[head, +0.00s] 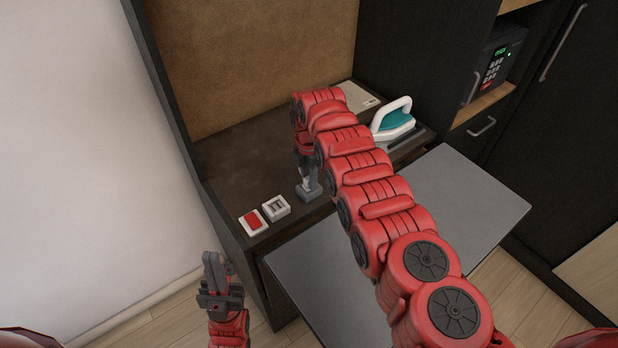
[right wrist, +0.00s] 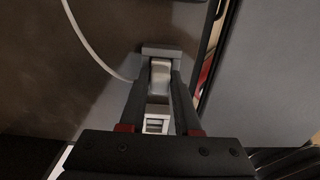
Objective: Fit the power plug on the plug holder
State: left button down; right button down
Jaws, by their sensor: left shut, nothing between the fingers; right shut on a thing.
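The power plug (head: 308,183) is a small pale grey piece between the fingertips of my right gripper (head: 306,176), near the front edge of the vanity top. In the right wrist view my right gripper (right wrist: 160,85) is shut on the plug (right wrist: 160,72). The plug holder (head: 309,193) is a dark grey block directly below the plug; it also shows in the right wrist view (right wrist: 162,51), just beyond the fingertips. The plug meets or overlaps the holder in both views; I cannot tell whether it is seated. My left gripper (head: 214,272) is shut and empty, left of the vanity.
A white socket (head: 276,206) and a red switch (head: 253,222) sit left of the holder. A teal and white iron (head: 392,121) stands at the back right. A grey board (head: 460,205) juts out in front. A white cable (right wrist: 90,42) curves beside the plug.

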jog(key=shift+f+b, duration=0.3)
jog(key=shift+f, duration=0.05)
jog(key=c, duration=0.5)
grip_release()
jog(key=shift+c, duration=0.2)
